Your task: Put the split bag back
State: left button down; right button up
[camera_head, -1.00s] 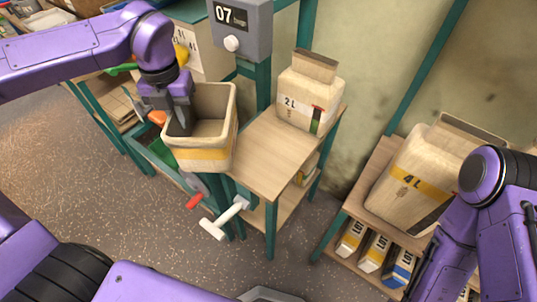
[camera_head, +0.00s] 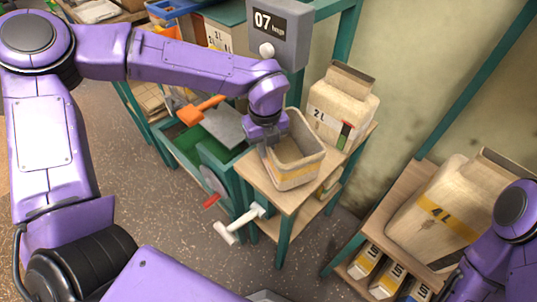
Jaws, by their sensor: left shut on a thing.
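My left gripper (camera_head: 268,147) is shut on the rim of an open-topped beige container (camera_head: 297,178) with a yellow band. The container is upright, over the small wooden table (camera_head: 263,192); whether its base touches the wood I cannot tell. A beige 2L bag (camera_head: 331,116) stands at the back of that table, just behind the container. A larger beige 4L bag (camera_head: 420,230) with a yellow stripe leans on the right-hand shelf. I cannot make out a split in either bag. My right arm shows at the right edge; its gripper is out of the frame.
A grey counter reading 07 bags (camera_head: 278,27) stands on a green post behind the table. A green-framed machine with an orange scoop-like piece (camera_head: 200,110) is left of it. A white crank handle (camera_head: 238,226) and red handle (camera_head: 211,201) stick out in front. Small cartons (camera_head: 385,281) fill the lower right shelf.

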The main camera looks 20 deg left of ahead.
pick_arm(q)
jog(key=f, duration=0.3)
jog(key=shift+w+d+f, duration=0.1)
jog(key=shift+d+f, duration=0.15)
jog(key=shift+d, duration=0.15)
jog(key=shift+a+f, duration=0.1)
jog(key=shift+f, duration=0.05)
jog(key=shift+f, duration=0.1)
jog(key=shift+f, duration=0.15)
jog(key=c, duration=1.2)
grip_release()
notch_tip(320, 180, up, 13)
jog(key=shift+f, duration=0.2)
